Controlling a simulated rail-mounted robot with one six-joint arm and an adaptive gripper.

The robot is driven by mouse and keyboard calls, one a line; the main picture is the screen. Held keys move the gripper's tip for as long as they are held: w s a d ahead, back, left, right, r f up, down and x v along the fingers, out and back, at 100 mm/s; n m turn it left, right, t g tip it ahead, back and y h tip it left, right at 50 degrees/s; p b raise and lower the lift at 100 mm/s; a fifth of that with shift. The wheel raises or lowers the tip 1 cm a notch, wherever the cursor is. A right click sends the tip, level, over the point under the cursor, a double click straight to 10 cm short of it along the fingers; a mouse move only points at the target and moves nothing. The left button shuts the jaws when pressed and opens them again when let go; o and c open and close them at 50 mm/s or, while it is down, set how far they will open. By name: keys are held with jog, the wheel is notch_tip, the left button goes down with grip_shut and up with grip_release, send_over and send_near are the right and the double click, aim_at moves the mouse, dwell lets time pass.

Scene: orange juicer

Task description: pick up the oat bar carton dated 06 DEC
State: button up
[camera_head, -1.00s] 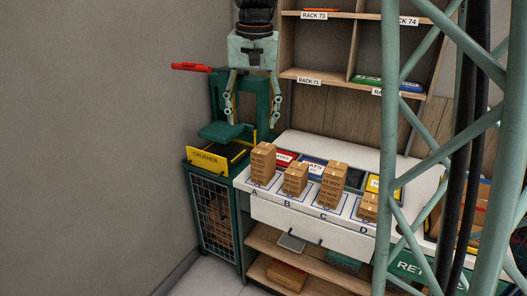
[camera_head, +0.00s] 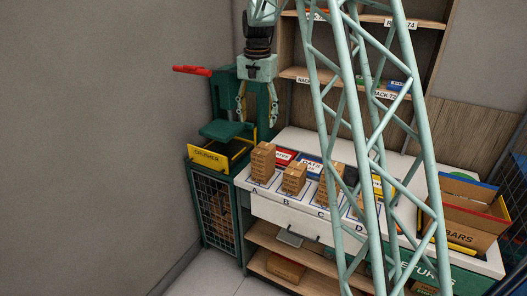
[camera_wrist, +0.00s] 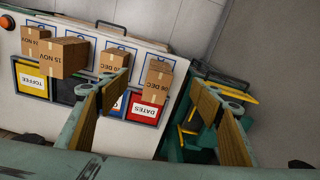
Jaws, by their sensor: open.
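The carton whose label reads as 06 DEC (camera_wrist: 157,82) stands at the right of the row in the wrist view, seen upside down. It appears to be the tall brown stack at spot A (camera_head: 263,162) in the head view. My gripper (camera_head: 257,120) is open and empty, above and behind the row. In the wrist view its fingers (camera_wrist: 158,88) spread wide, with the carton between them in the picture but farther off. Another DEC carton (camera_wrist: 113,60) is partly hidden by the left finger. The 15 NOV (camera_wrist: 64,56) and 24 NOV (camera_wrist: 37,42) cartons stand farther left.
A green crusher (camera_head: 212,156) stands left of the white counter (camera_head: 290,212). Red DATES (camera_head: 283,157) and blue OATS (camera_head: 312,165) bins lie behind the cartons. My lattice mast covers much of spots C and D. A BARS box (camera_head: 470,232) sits at the counter's right end.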

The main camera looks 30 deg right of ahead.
jog(key=m+p, duration=0.1)
jog(key=p, duration=0.2)
send_over(264, 148)
jog(key=a, duration=0.1)
notch_tip(264, 148, down, 6)
jog(key=shift+s+d+f+m+g, duration=0.1)
jog(key=shift+d+f+m+g, duration=0.2)
jog(key=shift+f, duration=0.15)
jog(key=shift+f, duration=4.3)
jog(key=shift+f+p, duration=0.65)
jog(key=shift+f, duration=1.95)
jog(key=shift+c, duration=0.2)
jog(key=c, duration=1)
